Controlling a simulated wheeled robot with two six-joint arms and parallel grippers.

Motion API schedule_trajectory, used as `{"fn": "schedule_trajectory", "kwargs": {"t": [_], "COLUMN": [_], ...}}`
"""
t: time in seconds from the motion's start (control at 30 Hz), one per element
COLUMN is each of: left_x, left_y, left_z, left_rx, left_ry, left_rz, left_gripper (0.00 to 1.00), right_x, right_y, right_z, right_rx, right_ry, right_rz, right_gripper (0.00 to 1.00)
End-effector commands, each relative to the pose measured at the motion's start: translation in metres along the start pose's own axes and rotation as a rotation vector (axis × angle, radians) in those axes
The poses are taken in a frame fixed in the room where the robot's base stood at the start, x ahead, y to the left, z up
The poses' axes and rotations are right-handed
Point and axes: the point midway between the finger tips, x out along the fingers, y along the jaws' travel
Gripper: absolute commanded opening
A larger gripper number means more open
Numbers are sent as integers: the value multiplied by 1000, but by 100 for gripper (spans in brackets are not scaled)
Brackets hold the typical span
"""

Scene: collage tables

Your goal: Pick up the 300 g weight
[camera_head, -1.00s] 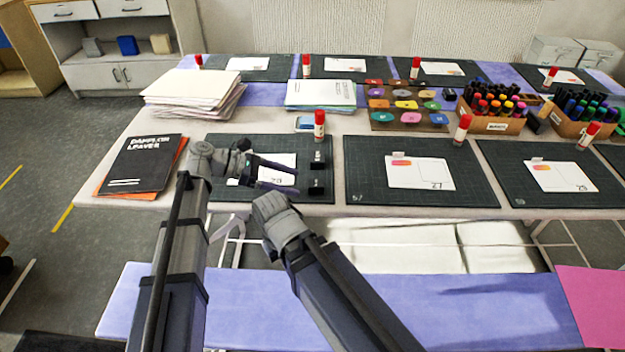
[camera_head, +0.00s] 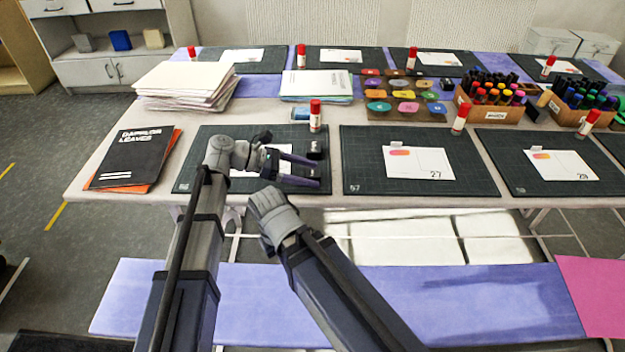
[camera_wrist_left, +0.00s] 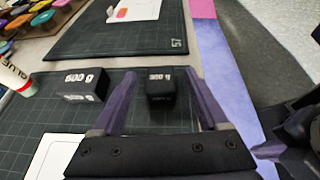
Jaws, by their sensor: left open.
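Two black block weights stand on the dark green cutting mat (camera_head: 200,163) in front of me. The nearer, smaller one (camera_head: 313,171) also shows in the left wrist view (camera_wrist_left: 160,90); its white label is too small to read surely.
A red-capped glue stick (camera_head: 315,116) stands just behind the larger weight. A white card (camera_head: 262,160) lies under my left gripper. A black book (camera_head: 133,157) lies on the left. Colored discs on a board (camera_head: 405,108) and a marker box (camera_head: 492,112) are farther back.

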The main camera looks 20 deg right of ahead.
Motion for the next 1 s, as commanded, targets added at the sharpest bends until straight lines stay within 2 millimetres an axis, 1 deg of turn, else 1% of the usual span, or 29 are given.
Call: {"fn": "schedule_trajectory", "kwargs": {"t": [0.03,0.1,0.3,0.33,1.0], "left_x": [9,14,14,14,14], "left_y": [-1,-1,0,0,0], "left_z": [-2,-1,0,0,0], "left_rx": [1,1,0,0,0], "left_ry": [1,1,1,1,1], "left_rz": [-2,-1,1,1,1], "left_gripper": [77,77,77,75,0], "right_x": [5,6,5,5,5], "right_y": [0,-1,0,0,0], "right_z": [0,0,0,0,0], "right_rx": [0,0,0,0,0], "right_ry": [0,0,0,0,0], "right_rz": [0,0,0,0,0], "right_gripper": [0,0,0,0,0]}}
